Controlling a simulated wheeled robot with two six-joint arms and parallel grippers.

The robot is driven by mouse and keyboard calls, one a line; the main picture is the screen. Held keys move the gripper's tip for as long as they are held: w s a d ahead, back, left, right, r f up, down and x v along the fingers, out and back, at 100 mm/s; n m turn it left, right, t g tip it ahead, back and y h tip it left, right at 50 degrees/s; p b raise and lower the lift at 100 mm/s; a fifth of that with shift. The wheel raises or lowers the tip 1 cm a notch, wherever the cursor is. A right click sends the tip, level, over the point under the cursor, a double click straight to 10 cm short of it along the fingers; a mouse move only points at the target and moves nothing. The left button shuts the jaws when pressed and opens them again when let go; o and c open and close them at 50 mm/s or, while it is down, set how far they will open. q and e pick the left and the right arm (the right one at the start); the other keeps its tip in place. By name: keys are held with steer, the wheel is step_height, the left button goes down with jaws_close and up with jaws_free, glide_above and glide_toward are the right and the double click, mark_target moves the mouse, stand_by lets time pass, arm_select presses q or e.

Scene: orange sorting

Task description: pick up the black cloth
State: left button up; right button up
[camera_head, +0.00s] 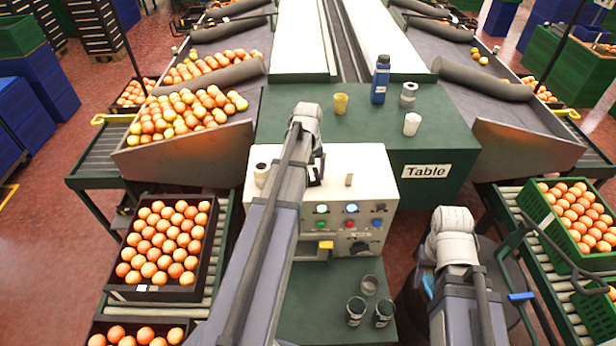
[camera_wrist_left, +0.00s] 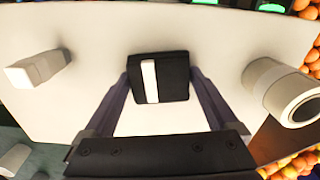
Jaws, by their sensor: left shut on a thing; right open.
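The black cloth (camera_wrist_left: 172,77) looks like a small folded dark block with a white band. In the left wrist view it lies between the two fingers of my left gripper (camera_wrist_left: 160,92), which is shut on it. In the head view my left arm reaches over the white top of the control box, and my left gripper (camera_head: 316,172) is small and mostly hidden by the arm there. The cloth is barely visible beside it. My right gripper (camera_head: 428,286) is open at the lower right, away from the box, and shows only partly.
The white control box (camera_head: 345,168) carries a white roll (camera_head: 262,174) and a small pale block (camera_head: 349,180). Behind it on the green table stand a yellow cup (camera_head: 341,103), a blue bottle (camera_head: 380,80) and a white cup (camera_head: 412,124). Glasses (camera_head: 356,311) stand in front.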

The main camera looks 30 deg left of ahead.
mark_target(308, 174)
arm_select(q)
steer(key=shift+r, duration=0.1)
step_height(308, 174, up, 10)
steer(key=p, duration=1)
stand_by(0.6)
